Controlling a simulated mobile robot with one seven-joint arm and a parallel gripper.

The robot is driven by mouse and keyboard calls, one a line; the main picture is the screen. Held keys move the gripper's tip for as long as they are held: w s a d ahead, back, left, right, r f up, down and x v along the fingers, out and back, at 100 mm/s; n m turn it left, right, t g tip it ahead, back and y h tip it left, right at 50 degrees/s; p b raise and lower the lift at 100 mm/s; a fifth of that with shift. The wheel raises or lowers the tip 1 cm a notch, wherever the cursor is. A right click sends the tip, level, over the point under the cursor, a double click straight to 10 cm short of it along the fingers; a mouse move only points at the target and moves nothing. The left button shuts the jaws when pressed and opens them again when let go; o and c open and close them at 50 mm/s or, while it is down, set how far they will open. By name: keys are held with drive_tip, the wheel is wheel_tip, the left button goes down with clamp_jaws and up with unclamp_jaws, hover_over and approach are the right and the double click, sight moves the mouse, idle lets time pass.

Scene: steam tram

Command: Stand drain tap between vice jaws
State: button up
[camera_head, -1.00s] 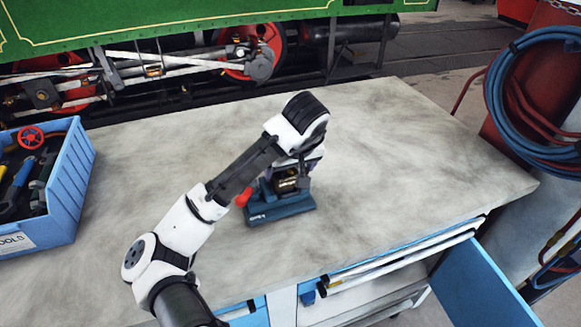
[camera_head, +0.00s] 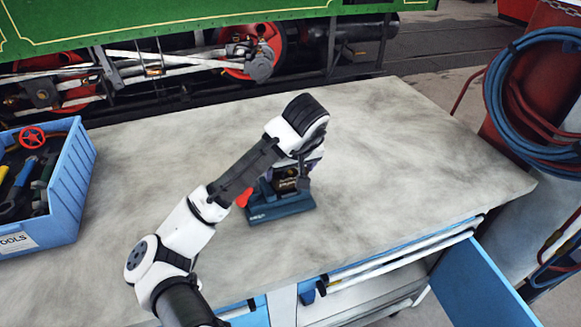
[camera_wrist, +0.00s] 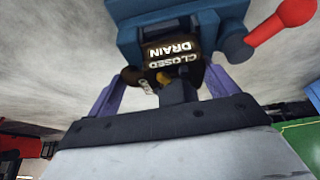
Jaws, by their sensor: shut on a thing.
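The blue vice (camera_head: 283,211) with a red handle end (camera_head: 243,198) sits on the bench, below my wrist. It also fills the top of the wrist view (camera_wrist: 180,14). The drain tap (camera_wrist: 172,54), dark with brass bits and plates reading "CLOSED" and "DRAIN", is right at the vice. Its dark body shows in the head view (camera_head: 287,184) just over the vice. My gripper (camera_wrist: 165,82) has its purple fingers on both sides of the tap and is shut on it. The tap's lower end is hidden, so I cannot tell how deep it sits between the jaws.
A blue tool crate (camera_head: 70,195) with several tools stands at the left of the bench (camera_head: 400,150). The bench top right of the vice is clear. A blue cabinet door (camera_head: 485,285) hangs open below the right front edge. Coiled hoses (camera_head: 500,95) hang at the right.

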drive_tip(key=shift+f, duration=0.15)
drive_tip(key=o, duration=1.3)
wheel_tip(320, 180, up, 7)
drive_tip(key=p, duration=0.8)
